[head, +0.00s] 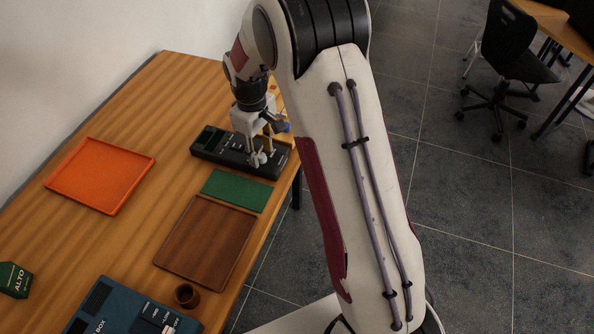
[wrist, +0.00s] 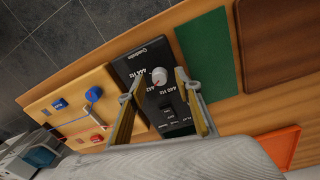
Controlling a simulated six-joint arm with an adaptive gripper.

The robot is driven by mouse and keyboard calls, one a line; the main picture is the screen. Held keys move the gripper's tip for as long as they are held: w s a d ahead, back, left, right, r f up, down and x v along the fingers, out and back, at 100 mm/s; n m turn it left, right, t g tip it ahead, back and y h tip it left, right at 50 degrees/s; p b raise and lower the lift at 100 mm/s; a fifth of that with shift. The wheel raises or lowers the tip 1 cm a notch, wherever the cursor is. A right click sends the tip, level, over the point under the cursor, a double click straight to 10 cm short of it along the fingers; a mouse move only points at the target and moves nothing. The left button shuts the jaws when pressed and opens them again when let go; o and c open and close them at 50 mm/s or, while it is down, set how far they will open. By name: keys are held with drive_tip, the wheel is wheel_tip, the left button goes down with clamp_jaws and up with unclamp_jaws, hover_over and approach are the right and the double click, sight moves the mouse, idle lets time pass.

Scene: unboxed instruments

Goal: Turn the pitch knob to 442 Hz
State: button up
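The black tuner box (head: 208,145) lies at the far right end of the wooden table. In the wrist view, its dark face (wrist: 143,58) carries a pale round pitch knob (wrist: 159,76) with Hz labels around it, 442 among them. I cannot make out clearly which mark the knob points to. My gripper (head: 259,159) is over the right part of the box, pointing down. In the wrist view, my gripper (wrist: 160,84) is open, with the knob showing between its two fingers. I see no finger touching the knob.
A wooden board with coloured knobs (wrist: 75,100) lies beside the box. A green mat (head: 235,190), a brown tray (head: 207,240) and an orange tray (head: 100,175) lie on the table. A blue box (head: 125,315) and small brown cup (head: 187,295) are nearer.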

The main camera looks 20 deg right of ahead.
sight(260, 157)
wheel_tip(260, 157, up, 7)
drive_tip(key=shift+s+a+r, duration=0.1)
drive_tip(key=shift+a, duration=0.05)
drive_tip(key=shift+m, duration=0.3)
drive_tip(key=s+r+m, duration=0.1)
drive_tip(key=s+r, duration=0.2)
drive_tip(key=s, duration=0.4)
drive_tip(key=s+r+m+t, duration=0.1)
drive_tip(key=s+r, duration=0.3)
drive_tip(key=s, duration=0.4)
drive_tip(key=s+r+m+t, duration=0.1)
drive_tip(key=s+r+m, duration=0.2)
drive_tip(key=s, duration=0.5)
drive_tip(key=shift+r, duration=0.75)
drive_tip(key=shift+s, duration=0.1)
idle(0.7)
